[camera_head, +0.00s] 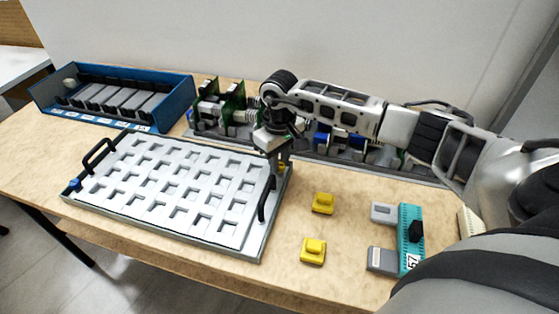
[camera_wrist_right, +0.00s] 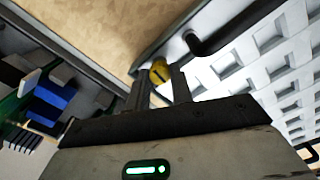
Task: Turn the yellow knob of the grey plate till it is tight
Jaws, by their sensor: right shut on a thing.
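The grey plate (camera_head: 180,187) lies on the table, a tray with rows of square recesses and a black handle at each end; part of it shows in the right wrist view (camera_wrist_right: 265,65). The yellow knob (camera_wrist_right: 159,72) sits at the plate's corner, by the black handle; in the head view it is mostly hidden by my gripper. My right gripper (camera_head: 279,163) points down at the plate's back right corner. In the right wrist view its fingers (camera_wrist_right: 162,85) are shut on the yellow knob. How tight the knob is cannot be seen. My left gripper is not in view.
A blue rack (camera_head: 160,112) stands at the back left. A row of green boards and modules (camera_head: 233,102) stands along the wall behind the plate. Two yellow blocks (camera_head: 323,203) (camera_head: 313,250) and a teal module (camera_head: 410,238) lie to the right, with bare table between.

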